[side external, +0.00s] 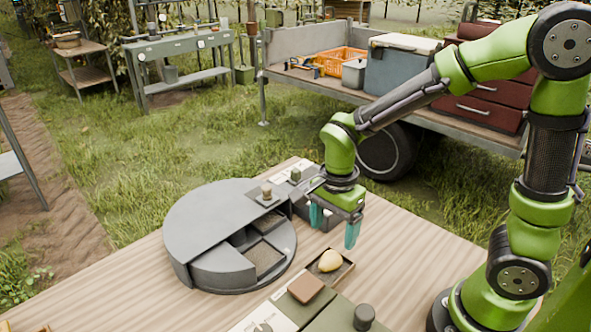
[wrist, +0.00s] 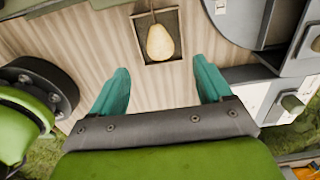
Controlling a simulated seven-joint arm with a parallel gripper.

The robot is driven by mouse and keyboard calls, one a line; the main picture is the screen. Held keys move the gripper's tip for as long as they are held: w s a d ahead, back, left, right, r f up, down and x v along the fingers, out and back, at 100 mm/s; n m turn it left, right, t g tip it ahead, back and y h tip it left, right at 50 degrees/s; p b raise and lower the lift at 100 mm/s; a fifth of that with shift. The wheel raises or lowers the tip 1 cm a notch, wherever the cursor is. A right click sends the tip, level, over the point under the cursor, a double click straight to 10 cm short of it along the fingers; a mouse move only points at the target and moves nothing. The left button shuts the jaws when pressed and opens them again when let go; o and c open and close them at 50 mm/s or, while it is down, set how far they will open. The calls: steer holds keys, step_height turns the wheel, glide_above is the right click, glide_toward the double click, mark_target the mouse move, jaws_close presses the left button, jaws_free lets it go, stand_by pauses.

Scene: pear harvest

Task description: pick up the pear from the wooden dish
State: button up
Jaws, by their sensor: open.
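A yellow pear (side external: 329,260) lies in a small square wooden dish (side external: 345,271) on the table, right of the grey round unit. In the wrist view the pear (wrist: 160,42) lies in the dark dish (wrist: 173,18) at the top, its stem pointing up in the picture. My gripper (side external: 333,238) has teal fingers and hangs above the table, higher than the pear and apart from it. In the wrist view its fingers (wrist: 163,80) are spread wide with nothing between them, and the pear shows beyond the gap between their tips.
A grey round unit (side external: 220,200) with an open compartment stands left of my gripper. A brown block (side external: 306,288) and a dark round knob (side external: 364,316) are in front of the dish. Bare wooden table (side external: 400,250) lies right of the dish. A trailer (side external: 440,115) stands behind.

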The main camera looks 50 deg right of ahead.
mark_target(331, 255)
step_height(331, 255, down, 8)
steer(key=shift+r, duration=0.1)
stand_by(0.4)
